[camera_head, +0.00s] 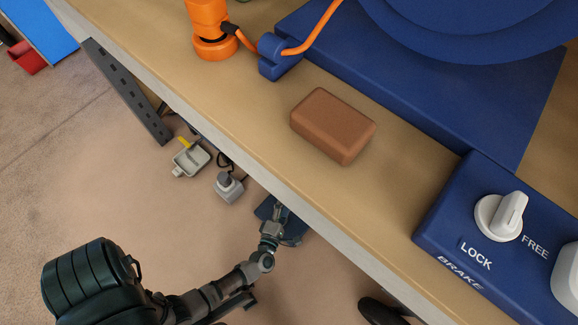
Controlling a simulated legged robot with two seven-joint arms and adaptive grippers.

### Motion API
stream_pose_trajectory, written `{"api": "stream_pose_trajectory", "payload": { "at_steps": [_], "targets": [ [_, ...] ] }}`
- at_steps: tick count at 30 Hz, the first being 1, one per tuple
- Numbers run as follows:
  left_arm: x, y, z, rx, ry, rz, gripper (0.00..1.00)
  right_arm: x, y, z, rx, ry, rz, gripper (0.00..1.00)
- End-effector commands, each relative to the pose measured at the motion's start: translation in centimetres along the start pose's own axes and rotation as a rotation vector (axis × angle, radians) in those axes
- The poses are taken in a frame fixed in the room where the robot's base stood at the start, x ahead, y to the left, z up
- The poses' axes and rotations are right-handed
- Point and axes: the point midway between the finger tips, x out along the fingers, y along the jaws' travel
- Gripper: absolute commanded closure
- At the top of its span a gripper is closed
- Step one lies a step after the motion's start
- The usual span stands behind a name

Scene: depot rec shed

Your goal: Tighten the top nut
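No nut shows in the head view. A large round blue part (475,25) at the top right, cut off by the picture edge, stands over a flat blue base (420,100) on the bench. A blue brake box (435,235) marked LOCK and FREE carries a white knob (499,217); which mark the knob points to is unclear. My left arm reaches in from the lower left, and its gripper (279,213) is low beside the bench's front edge, over a dark blue thing. It is too small and dark to tell whether it is open. My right gripper is not in view.
A brown block (333,125) lies on the wooden bench (230,90). An orange stand (212,40) has an orange cable running through a small blue block (277,57). Grey boxes (190,158) and cables lie below the bench edge. Bench top around the brown block is clear.

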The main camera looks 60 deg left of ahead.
Motion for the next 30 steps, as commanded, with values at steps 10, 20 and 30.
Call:
{"api": "stream_pose_trajectory", "payload": {
  "at_steps": [10,20,30],
  "targets": [
    [-4.5,-0.1,0.1,0.001,-0.001,-0.002,0.28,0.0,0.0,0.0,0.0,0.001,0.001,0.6],
    [-4.5,-0.1,0.1,0.001,-0.001,-0.002,0.28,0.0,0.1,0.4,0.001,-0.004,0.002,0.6],
    [-4.5,-0.1,0.1,0.001,-0.001,-0.002,0.28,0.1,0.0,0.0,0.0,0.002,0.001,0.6]
  ]
}}
